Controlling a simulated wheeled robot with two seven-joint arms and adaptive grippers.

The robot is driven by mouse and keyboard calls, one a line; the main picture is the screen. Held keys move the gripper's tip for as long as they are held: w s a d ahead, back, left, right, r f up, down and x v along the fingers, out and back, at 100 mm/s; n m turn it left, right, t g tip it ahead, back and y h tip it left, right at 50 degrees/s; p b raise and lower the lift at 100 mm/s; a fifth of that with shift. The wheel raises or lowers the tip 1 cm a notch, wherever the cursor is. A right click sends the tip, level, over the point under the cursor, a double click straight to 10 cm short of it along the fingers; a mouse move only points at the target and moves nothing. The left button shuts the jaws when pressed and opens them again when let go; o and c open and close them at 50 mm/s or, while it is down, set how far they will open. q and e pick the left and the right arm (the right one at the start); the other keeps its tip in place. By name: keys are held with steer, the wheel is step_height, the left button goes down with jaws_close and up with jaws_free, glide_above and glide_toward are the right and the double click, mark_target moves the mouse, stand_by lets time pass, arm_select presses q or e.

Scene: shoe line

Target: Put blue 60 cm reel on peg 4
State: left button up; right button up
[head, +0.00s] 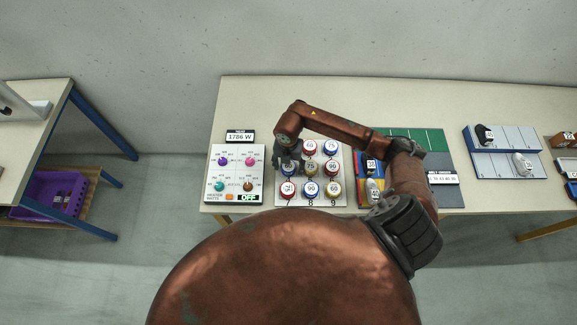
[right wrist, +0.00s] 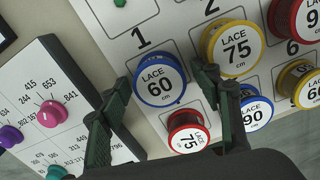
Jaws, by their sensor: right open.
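The blue reel marked "LACE 60 cm" (right wrist: 160,82) sits flat on the white peg board (right wrist: 175,35), in the left column of the middle row, just below the printed 1. The number of its own place is hidden. An empty green peg (right wrist: 119,2) stands above the 1. My right gripper (right wrist: 160,105) is open, with one finger on each side of the blue reel and nothing clamped. In the head view the right gripper (head: 287,158) hangs over the board's left column and partly hides it. My left gripper is not in view.
A yellow 75 reel (right wrist: 235,48) is close beside the right finger. A red 75 reel (right wrist: 187,135) and a blue 90 reel (right wrist: 253,112) sit in the row below. A panel with coloured knobs (head: 236,174) lies left of the board. Shoe trays stand to the right.

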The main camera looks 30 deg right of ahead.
mark_target(288, 166)
steer(key=shift+r, duration=0.2)
step_height(288, 166, up, 13)
steer(key=shift+f, duration=0.15)
stand_by(0.7)
